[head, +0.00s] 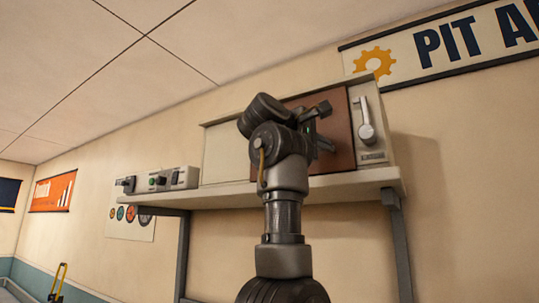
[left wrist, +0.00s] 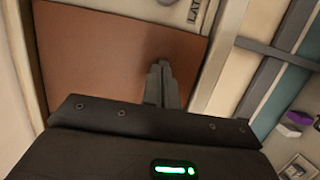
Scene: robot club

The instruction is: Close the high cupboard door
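The high cupboard (head: 226,150) is a cream box on a wall shelf. A reddish-brown door panel (head: 340,130) shows in its front, partly hidden by my left arm. How far the door stands open is hard to tell. A pale lever handle (head: 366,122) is on the strip right of the panel. My left gripper (head: 326,145) is in front of the brown panel. In the left wrist view, its fingers (left wrist: 160,72) are together and empty, over the lower right of the brown panel (left wrist: 110,55). Whether they touch it is unclear. My right gripper is not in view.
The shelf (head: 240,196) juts out below the cupboard on grey supports (head: 397,240). Control boxes (head: 172,180) stand on the shelf left of the cupboard. A gauge panel (head: 128,222) hangs on the wall below.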

